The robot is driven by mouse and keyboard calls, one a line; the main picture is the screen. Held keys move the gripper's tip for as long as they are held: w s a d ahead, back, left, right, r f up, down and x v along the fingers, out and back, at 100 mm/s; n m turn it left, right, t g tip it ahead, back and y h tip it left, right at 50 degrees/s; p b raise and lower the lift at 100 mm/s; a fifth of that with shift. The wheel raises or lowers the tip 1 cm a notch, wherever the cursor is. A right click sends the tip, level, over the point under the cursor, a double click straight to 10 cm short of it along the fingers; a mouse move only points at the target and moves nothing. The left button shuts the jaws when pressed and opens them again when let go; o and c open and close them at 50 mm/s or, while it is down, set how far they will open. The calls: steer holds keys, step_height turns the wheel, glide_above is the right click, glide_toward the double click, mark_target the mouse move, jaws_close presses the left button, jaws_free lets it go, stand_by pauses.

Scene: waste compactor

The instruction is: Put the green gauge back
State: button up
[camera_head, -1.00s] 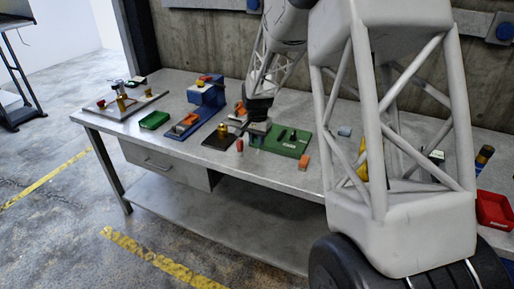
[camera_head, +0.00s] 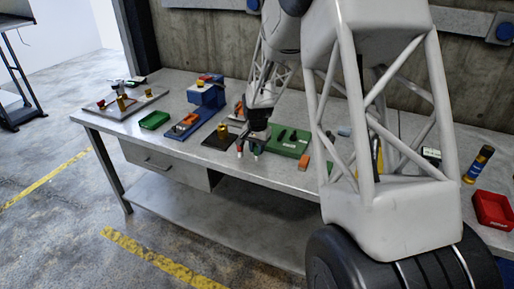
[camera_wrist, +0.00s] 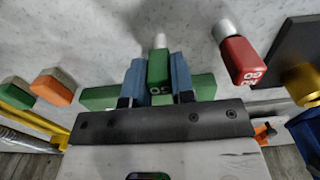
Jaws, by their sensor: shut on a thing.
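The green gauge (camera_wrist: 158,68), a green block with "GO" lettering and a pale metal pin, is between the blue fingers of my gripper (camera_wrist: 157,62) in the wrist view. The fingers are shut on the block, and the pin points away from the wrist. In the head view my gripper (camera_head: 255,147) is low over the table, at the left front of a green board (camera_head: 291,144). The gauge is hard to make out there. Whether its pin touches anything is unclear. A red gauge with "NO GO" lettering (camera_wrist: 241,60) stands to the right in the wrist view, apart from my fingers.
A dark plate with a brass cylinder (camera_head: 222,131) lies left of my gripper. An orange block (camera_head: 304,162) is near the green board. A blue fixture (camera_head: 206,94), a green tray (camera_head: 155,120) and a red bin (camera_head: 493,209) stand farther off. The front table strip is clear.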

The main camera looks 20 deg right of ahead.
steer(key=o, duration=0.8)
steer(key=shift+r, duration=0.1)
step_height(320, 180, up, 12)
steer(key=shift+r, duration=0.1)
stand_by(0.3)
stand_by(0.5)
